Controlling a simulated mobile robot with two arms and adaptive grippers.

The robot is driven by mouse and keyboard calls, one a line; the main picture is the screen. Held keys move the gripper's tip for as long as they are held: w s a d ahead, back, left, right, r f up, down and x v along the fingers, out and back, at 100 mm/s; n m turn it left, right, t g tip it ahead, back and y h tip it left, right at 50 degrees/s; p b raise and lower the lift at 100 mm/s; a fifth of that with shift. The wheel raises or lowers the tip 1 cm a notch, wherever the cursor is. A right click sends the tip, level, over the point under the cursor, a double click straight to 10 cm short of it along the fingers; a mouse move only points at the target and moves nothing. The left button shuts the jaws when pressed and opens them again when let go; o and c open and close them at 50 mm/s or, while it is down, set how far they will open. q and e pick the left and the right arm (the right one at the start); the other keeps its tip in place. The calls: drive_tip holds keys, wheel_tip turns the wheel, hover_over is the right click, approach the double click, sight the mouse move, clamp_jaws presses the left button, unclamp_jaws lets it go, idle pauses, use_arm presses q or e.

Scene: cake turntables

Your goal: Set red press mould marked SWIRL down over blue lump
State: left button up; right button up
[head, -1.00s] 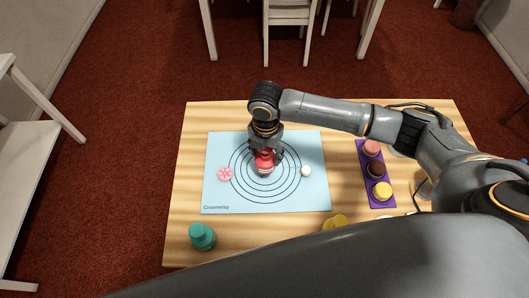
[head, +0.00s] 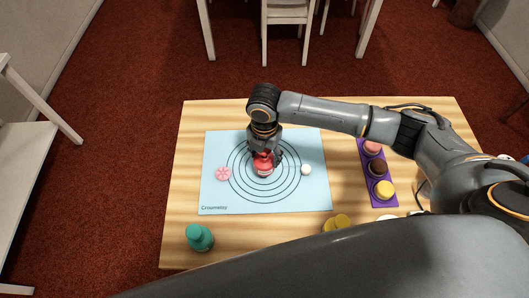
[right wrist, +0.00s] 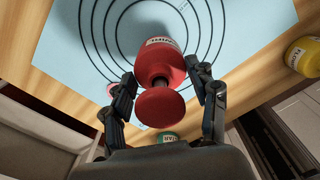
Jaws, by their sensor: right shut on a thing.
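The red press mould (head: 263,169) is over the middle of the ringed pale-blue mat (head: 310,198). My right gripper (head: 264,157) is shut on it from above. In the right wrist view the mould (right wrist: 160,60) sits between the two fingers of my right gripper (right wrist: 165,95), its round red knob toward the camera. No blue lump shows; the space under the mould is hidden. I cannot tell whether the mould touches the mat. My left gripper is not in view.
On the mat, a pink flower-shaped piece (head: 223,174) lies left of the mould and a white lump (head: 306,170) right. A teal mould (head: 200,237) and a yellow one (head: 337,222) stand near the front. A purple tray (head: 371,172) holds round pieces at right.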

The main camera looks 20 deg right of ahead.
sight(264, 161)
idle(0.4)
drive_tip(key=shift+f, duration=0.35)
drive_tip(key=shift+f+b, duration=0.95)
drive_tip(key=shift+f, duration=0.7)
drive_tip(key=o, duration=1.4)
drive_tip(key=shift+r, duration=0.1)
drive_tip(key=shift+c, duration=0.2)
drive_tip(key=shift+o, duration=0.4)
drive_tip(key=shift+o, duration=1.2)
drive_tip(key=shift+r, duration=0.1)
